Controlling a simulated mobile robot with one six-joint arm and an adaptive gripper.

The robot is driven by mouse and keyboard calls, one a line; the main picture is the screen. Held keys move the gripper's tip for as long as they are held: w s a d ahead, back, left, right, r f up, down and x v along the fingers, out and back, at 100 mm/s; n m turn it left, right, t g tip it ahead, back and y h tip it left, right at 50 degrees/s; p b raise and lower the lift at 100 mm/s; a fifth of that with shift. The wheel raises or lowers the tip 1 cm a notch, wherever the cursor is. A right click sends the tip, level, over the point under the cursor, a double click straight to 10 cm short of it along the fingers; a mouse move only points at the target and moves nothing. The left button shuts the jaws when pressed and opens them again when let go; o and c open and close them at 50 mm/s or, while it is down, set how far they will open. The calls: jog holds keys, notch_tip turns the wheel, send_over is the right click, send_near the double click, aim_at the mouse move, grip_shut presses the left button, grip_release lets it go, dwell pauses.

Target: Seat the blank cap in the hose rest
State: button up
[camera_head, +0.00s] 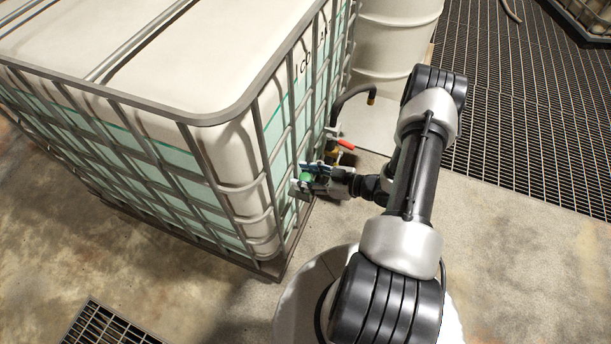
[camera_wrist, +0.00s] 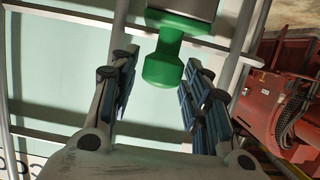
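A green cap with a flared top and a rounded knob (camera_wrist: 163,68) shows between my fingers in the wrist view. Its top meets a grey block or bracket (camera_wrist: 182,8) at the upper edge; I cannot tell whether it is seated there. My gripper (camera_wrist: 160,63) is open, one blue-padded finger on each side of the knob, with visible gaps. In the head view, the green cap (camera_head: 306,176) is small beside the caged tank, with my gripper (camera_head: 318,177) at it. The grey bracket (camera_head: 298,190) is just below. I cannot identify the hose rest with certainty.
The caged white tank (camera_head: 150,50) stands close to the left of my gripper. A red-handled valve (camera_head: 345,144) and a dark bent hose (camera_head: 352,93) are just behind. A white drum (camera_head: 393,45) stands further back. Red machinery (camera_wrist: 285,90) shows at right in the wrist view.

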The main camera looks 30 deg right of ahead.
jog(key=shift+o, duration=0.3)
jog(key=v, duration=1.2)
jog(key=shift+r, duration=0.1)
